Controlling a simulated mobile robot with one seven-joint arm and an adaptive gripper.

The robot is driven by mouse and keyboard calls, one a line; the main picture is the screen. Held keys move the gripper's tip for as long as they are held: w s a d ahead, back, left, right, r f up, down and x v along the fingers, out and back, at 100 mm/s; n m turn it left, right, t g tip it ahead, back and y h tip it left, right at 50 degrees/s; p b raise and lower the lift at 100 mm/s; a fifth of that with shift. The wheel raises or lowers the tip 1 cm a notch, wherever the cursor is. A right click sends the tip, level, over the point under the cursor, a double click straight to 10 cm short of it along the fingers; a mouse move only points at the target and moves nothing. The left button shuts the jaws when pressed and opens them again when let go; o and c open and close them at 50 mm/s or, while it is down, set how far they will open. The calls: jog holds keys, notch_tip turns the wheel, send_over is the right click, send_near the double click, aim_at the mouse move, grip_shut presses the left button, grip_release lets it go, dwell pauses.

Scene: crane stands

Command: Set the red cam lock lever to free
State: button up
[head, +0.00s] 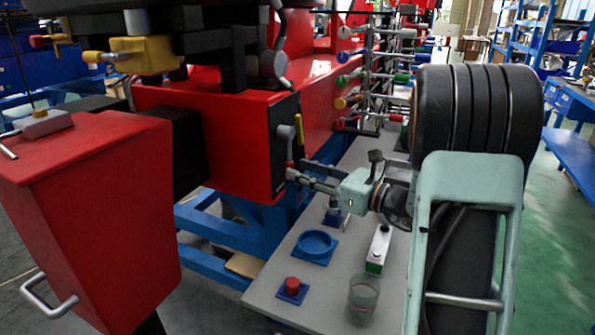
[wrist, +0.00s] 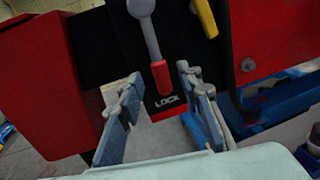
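The red cam lock lever (wrist: 161,76) has a grey arm and a red grip. It hangs down from a round pivot on a black panel (wrist: 117,48), with its grip end just above the word LOCK. In the head view the lever (head: 287,133) is small on the panel of the red machine. My gripper (wrist: 159,78) is open, its two blue-grey fingers apart on either side of the grip in the wrist view. I cannot tell whether they reach the grip's depth. In the head view my gripper (head: 293,174) is close to the panel's lower part.
A yellow lever (wrist: 206,17) is close to the right of the red one. A grey bench (head: 335,270) below holds a blue round dish (head: 316,244), a red button (head: 292,285) and a clear cup (head: 363,293). A rack of coloured handles (head: 375,80) stands behind.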

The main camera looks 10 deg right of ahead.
jog(key=shift+x, duration=1)
grip_shut()
